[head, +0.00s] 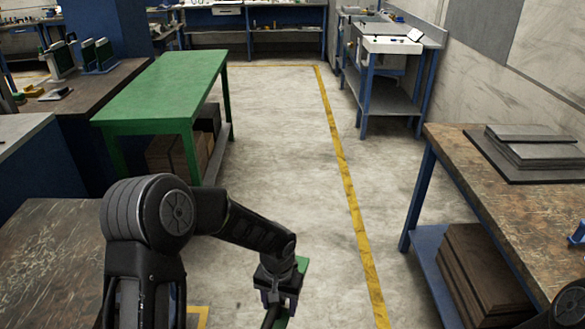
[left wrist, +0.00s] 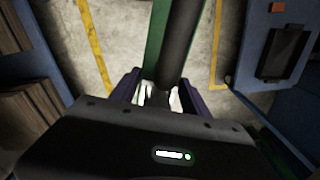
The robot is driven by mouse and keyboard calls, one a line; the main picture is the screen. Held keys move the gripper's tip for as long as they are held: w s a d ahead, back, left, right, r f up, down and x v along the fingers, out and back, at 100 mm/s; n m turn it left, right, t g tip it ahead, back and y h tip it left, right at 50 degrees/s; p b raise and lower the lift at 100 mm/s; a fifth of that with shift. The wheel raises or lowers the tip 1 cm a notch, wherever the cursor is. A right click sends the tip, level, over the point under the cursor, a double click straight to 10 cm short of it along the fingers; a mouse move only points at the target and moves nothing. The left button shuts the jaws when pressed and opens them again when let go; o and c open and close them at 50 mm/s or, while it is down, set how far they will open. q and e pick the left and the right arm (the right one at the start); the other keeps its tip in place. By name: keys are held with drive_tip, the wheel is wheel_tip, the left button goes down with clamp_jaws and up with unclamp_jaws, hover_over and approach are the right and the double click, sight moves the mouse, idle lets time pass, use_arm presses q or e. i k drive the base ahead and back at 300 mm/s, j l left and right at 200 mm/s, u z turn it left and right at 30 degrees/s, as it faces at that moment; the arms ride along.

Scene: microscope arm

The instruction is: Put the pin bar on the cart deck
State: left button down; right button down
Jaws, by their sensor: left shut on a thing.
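My left gripper (head: 280,298) hangs low over the floor at the bottom centre of the head view. In the left wrist view its fingers (left wrist: 160,97) are shut on a long piece that I take for the pin bar (left wrist: 178,48). A dark round rod and a green strip (left wrist: 155,38) run side by side away from the fingers. Green also shows beside the gripper in the head view (head: 303,264). The far end of the piece is cut off. I cannot identify a cart deck in either view. My right gripper is out of view.
A green table (head: 165,85) stands ahead on the left. A brown-topped bench (head: 500,195) with blue legs is at the right, with flat grey slabs (head: 535,145) on it. Open concrete floor (head: 275,150) with a yellow line (head: 345,180) lies between them.

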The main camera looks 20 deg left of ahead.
sight(41, 277)
drive_tip(key=i+z, duration=0.1)
drive_tip(key=i, duration=0.45)
drive_tip(key=i+j, duration=0.1)
drive_tip(key=i, duration=0.5)
drive_tip(key=i+j+z, duration=0.15)
drive_tip(key=i, duration=0.4)
drive_tip(key=i+z, duration=0.25)
drive_tip(key=i, duration=0.4)
drive_tip(key=u, duration=2.9)
